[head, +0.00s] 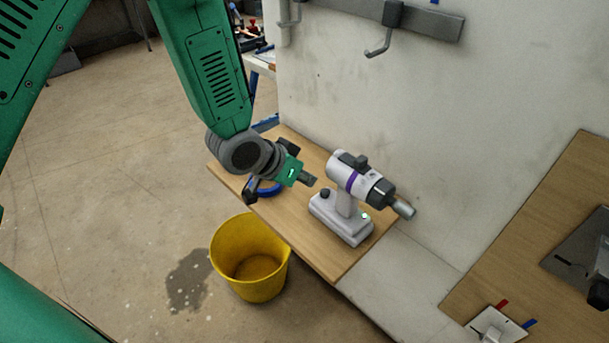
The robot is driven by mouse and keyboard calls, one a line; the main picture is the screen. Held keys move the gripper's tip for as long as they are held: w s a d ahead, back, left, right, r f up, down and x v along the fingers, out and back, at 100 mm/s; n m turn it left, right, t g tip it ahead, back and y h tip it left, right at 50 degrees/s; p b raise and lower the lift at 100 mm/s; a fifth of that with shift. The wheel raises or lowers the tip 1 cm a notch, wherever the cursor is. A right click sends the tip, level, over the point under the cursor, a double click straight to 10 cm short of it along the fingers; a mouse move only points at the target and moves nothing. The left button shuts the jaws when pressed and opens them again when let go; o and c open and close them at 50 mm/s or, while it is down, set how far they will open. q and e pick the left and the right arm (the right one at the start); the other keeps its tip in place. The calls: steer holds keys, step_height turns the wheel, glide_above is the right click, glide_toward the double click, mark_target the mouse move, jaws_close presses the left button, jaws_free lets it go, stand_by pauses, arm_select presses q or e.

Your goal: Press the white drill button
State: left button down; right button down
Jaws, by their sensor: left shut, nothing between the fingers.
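A white and grey drill (348,199) with a purple band stands upright on a wooden shelf (305,242), its chuck pointing right. A dark round knob shows on the left of its base, and a small green light on the right. I cannot make out a white button for certain against the white body. My left gripper (310,181) is shut and empty, just left of the drill's handle, with its fingertips pointing at it. A small gap seems to show between them. My right gripper is not in view.
A yellow bucket (250,262) stands on the floor below the shelf's front edge. A pale wall with a hook (380,42) rises behind. Another wooden surface (545,235) is at the right.

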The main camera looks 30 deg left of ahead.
mark_target(325, 192)
arm_select(q)
steer(key=x, duration=0.6)
steer(key=shift+w+f, duration=0.1)
